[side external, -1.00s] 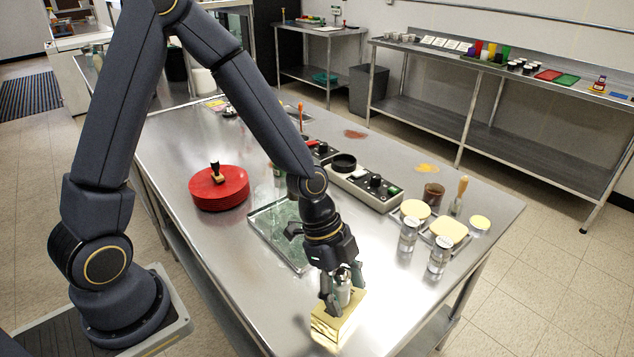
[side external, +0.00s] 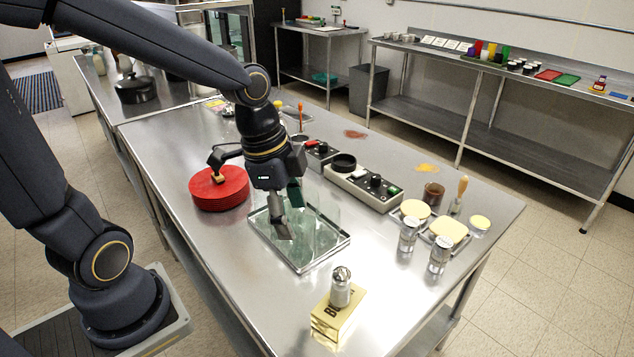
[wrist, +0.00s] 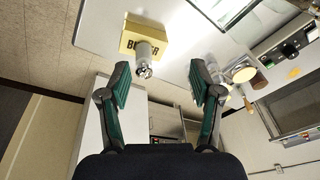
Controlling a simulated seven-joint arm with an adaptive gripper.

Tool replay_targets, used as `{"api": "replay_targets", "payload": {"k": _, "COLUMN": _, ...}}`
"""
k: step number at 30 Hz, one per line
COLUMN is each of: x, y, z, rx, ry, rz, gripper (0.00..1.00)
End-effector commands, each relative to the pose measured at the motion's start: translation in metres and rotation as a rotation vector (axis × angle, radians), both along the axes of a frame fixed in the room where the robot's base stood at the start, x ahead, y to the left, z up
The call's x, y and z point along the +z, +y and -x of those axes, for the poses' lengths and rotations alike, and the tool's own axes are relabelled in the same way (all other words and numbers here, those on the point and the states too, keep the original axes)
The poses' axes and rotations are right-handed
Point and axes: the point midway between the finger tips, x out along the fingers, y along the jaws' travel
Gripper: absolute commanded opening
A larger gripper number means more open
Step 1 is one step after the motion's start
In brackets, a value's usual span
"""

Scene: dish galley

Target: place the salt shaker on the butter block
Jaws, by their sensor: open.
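The salt shaker (side external: 341,288), a clear shaker with a metal cap, stands upright on top of the yellow butter block (side external: 331,322) near the table's front edge. In the wrist view the shaker (wrist: 144,62) juts from the face of the butter block (wrist: 134,38), which carries dark lettering. My gripper (side external: 288,215) is open and empty, above the glass tray and clear of the shaker. In the wrist view its two fingers (wrist: 158,92) are spread wide with nothing between them.
The glass tray (side external: 338,241) lies left of the block. Two more shakers (side external: 408,236) (side external: 438,256) stand at the right beside cream-topped containers (side external: 449,231). A control box (side external: 362,190) lies behind. The table right of the block is clear.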

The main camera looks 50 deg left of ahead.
Motion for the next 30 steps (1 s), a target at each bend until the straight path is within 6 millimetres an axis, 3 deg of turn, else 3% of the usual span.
{"api": "replay_targets", "payload": {"k": 4, "x": 0.044, "y": 0.036, "z": 0.033, "rx": 0.422, "ry": -0.132, "rz": -0.007, "gripper": 0.65}}
{"api": "replay_targets", "payload": {"k": 10, "x": 0.071, "y": 0.064, "z": 0.067, "rx": 0.807, "ry": -0.224, "rz": 0.154, "gripper": 0.65}}
{"api": "replay_targets", "payload": {"k": 15, "x": 0.074, "y": 0.07, "z": 0.074, "rx": 0.898, "ry": -0.231, "rz": 0.207, "gripper": 0.65}}
{"api": "replay_targets", "payload": {"k": 30, "x": 0.074, "y": 0.07, "z": 0.073, "rx": 0.898, "ry": -0.23, "rz": 0.206, "gripper": 0.65}}
